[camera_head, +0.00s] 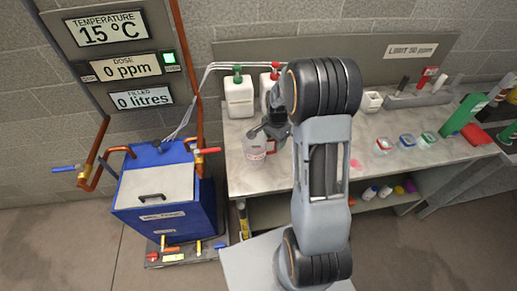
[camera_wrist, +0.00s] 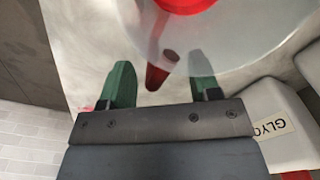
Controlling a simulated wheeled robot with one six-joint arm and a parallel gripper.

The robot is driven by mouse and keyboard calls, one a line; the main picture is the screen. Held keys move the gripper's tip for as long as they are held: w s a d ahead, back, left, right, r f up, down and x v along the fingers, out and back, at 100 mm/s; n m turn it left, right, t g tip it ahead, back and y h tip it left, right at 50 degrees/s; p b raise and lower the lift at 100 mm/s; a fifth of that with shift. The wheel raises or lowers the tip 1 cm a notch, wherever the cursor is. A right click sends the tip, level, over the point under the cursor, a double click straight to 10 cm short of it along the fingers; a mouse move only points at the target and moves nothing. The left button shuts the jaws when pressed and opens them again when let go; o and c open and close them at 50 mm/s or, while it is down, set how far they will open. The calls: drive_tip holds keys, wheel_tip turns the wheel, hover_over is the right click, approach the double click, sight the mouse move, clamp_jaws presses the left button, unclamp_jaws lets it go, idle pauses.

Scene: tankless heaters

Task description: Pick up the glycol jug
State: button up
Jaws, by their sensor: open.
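The glycol jug (camera_wrist: 258,102) is a white container at the right of the wrist view, with a partly visible label that begins "GLY". It stands to the side of my gripper (camera_wrist: 162,82), outside the fingers. My gripper is open, its two green fingers apart. A translucent vessel (camera_wrist: 235,55) with a red part lies ahead of the fingertips; a dark red rod-like part shows between them. In the head view, two white jugs stand at the back of the bench, one green-capped (camera_head: 238,97) and one red-capped (camera_head: 267,88). I cannot read their labels there. My arm partly hides the red-capped one.
A clear pitcher (camera_head: 254,149) stands at the bench front beside my gripper. Small dishes (camera_head: 408,141) and a green box (camera_head: 462,115) are to the right. A blue tank (camera_head: 165,190) with valves and copper pipes stands left of the bench (camera_head: 262,184).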

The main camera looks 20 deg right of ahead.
drive_tip(key=shift+f, duration=0.75)
clamp_jaws()
